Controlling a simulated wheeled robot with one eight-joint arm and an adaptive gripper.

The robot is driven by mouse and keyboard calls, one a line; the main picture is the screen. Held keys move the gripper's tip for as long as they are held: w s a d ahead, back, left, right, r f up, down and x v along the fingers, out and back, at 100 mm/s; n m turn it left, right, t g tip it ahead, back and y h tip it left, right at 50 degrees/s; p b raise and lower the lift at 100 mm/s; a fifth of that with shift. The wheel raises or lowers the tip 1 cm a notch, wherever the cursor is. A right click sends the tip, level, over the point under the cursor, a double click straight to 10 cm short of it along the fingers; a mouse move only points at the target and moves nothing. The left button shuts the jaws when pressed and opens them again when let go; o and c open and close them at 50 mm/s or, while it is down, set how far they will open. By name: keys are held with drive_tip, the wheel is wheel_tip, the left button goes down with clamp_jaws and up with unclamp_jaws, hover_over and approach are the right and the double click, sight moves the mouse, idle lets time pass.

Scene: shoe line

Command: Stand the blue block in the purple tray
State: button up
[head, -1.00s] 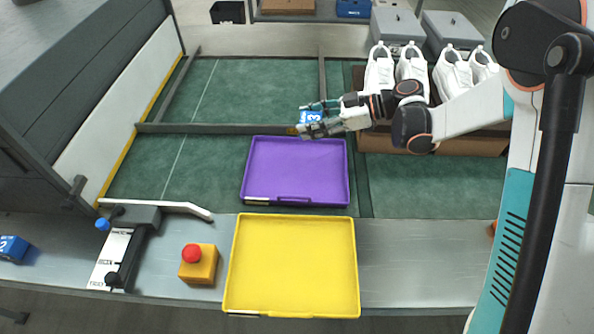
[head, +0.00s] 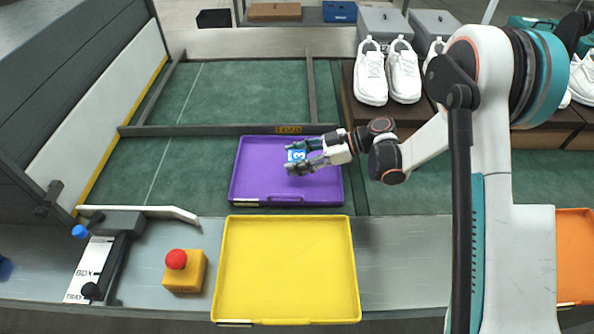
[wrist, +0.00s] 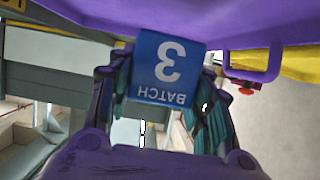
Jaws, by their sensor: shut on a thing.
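The blue block (head: 297,156) carries a white 3 on its label. My gripper (head: 291,158) is shut on it, one finger on each side. In the wrist view the block (wrist: 166,68) sits between the fingers, its "BATCH 3" label upside down in the picture. The purple tray (head: 240,185) lies on the green mat. In the head view the block and gripper overlap the tray's right-centre part. The tray's underside or wall (wrist: 265,20) fills the top of the wrist view. I cannot tell whether the block touches the tray floor.
A yellow tray (head: 285,270) lies in front of the purple one. A yellow box with a red button (head: 184,271) stands left of it. White shoes (head: 386,72) stand on a brown box at the back right. An orange tray (head: 575,256) is at the right edge.

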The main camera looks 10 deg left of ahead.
wheel_tip(320, 180, down, 4)
drive_tip(key=shift+f+b, duration=0.15)
drive_tip(key=shift+b, duration=0.65)
drive_tip(key=o, duration=1.1)
drive_tip(key=p+v, duration=0.4)
drive_tip(key=v, duration=0.6)
drive_tip(key=shift+d+r, duration=0.2)
drive_tip(key=shift+r, duration=0.1)
drive_tip(key=shift+w+d+r, duration=0.2)
drive_tip(key=shift+d, duration=0.5)
